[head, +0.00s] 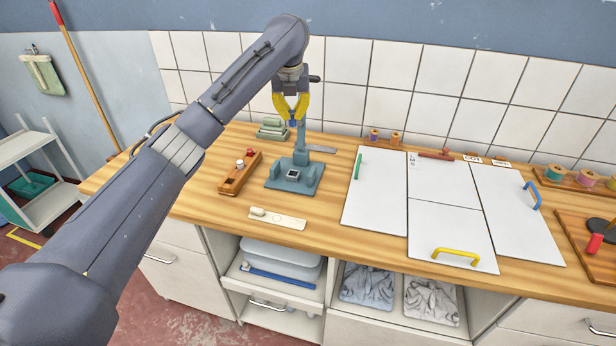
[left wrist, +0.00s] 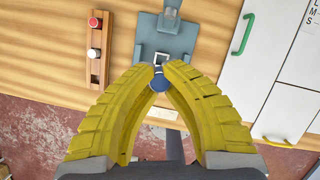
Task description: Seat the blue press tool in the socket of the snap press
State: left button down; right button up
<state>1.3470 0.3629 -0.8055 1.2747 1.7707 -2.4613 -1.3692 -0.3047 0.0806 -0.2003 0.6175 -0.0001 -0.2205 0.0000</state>
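The snap press (head: 309,182) is a teal stand on the wooden counter, with a small square socket (head: 292,174) low on its base. My left gripper (head: 291,112), with yellow fingers, is shut on the blue press tool (head: 293,122) and holds it above the press, in front of its upright post. In the left wrist view the blue press tool (left wrist: 160,85) sits between the fingertips, apart from the socket and partly covering the view of it. The press (left wrist: 165,42) shows just beyond the fingertips there. My right gripper is in neither view.
A wooden rack (head: 233,182) with a red-topped and a white-topped tool stands left of the press. A pale strip (head: 285,221) lies in front. White panels (head: 375,205) with coloured handles cover the counter to the right.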

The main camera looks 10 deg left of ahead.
pick_arm(q)
jog(key=f, duration=1.9)
jog(key=shift+a+f, duration=0.2)
jog(key=shift+f, duration=0.2)
jog(key=shift+f, duration=0.1)
jog(key=c, duration=1.5)
grip_release()
jog(key=shift+c, duration=0.2)
jog(key=v, duration=1.2)
